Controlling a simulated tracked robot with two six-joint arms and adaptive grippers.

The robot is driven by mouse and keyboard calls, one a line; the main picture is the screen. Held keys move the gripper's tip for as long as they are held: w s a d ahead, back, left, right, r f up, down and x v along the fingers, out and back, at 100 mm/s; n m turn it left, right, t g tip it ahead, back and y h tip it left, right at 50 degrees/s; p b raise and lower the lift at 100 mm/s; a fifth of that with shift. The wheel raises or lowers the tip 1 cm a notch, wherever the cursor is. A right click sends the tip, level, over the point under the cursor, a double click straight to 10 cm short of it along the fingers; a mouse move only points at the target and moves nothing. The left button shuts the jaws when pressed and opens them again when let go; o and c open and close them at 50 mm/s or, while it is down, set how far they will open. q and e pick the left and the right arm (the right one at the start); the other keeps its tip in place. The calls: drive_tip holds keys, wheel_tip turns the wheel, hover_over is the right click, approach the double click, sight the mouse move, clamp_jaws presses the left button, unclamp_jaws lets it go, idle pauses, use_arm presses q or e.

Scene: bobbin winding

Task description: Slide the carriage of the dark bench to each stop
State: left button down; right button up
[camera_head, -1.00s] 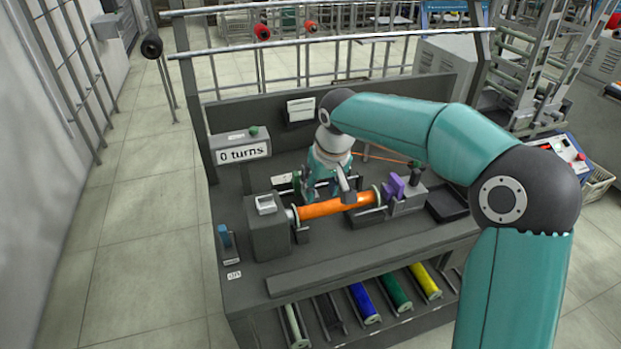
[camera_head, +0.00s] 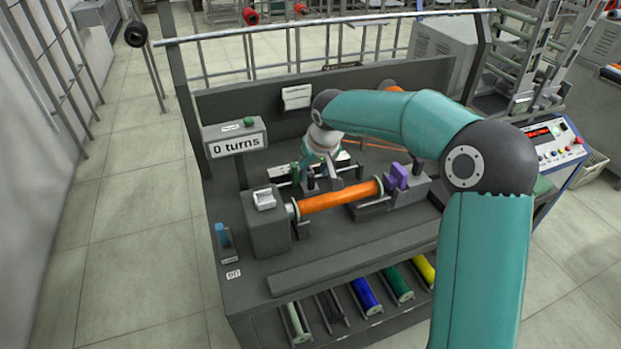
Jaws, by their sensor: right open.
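The dark bench (camera_head: 340,275) fills the middle of the view. An orange bobbin (camera_head: 338,196) lies horizontally in its holder, between a grey block at left and a purple part (camera_head: 397,176) at right. My right gripper (camera_head: 322,186) points down just behind the bobbin, over a rail (camera_head: 342,159) with a green part (camera_head: 295,173) near its left end. Its fingers are small and dark, apart from each other. The carriage cannot be told apart there; my gripper and the bobbin cover much of the rail. My left gripper is not in view.
A display (camera_head: 236,144) at the bench's back left reads "0 turns". A grey box (camera_head: 268,222) stands left of the bobbin. Several coloured spools (camera_head: 364,295) lie on a lower front shelf. A control panel (camera_head: 550,141) stands at right.

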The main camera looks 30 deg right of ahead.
sight(312, 176)
drive_tip(key=x, duration=0.5)
clamp_jaws()
idle(0.3)
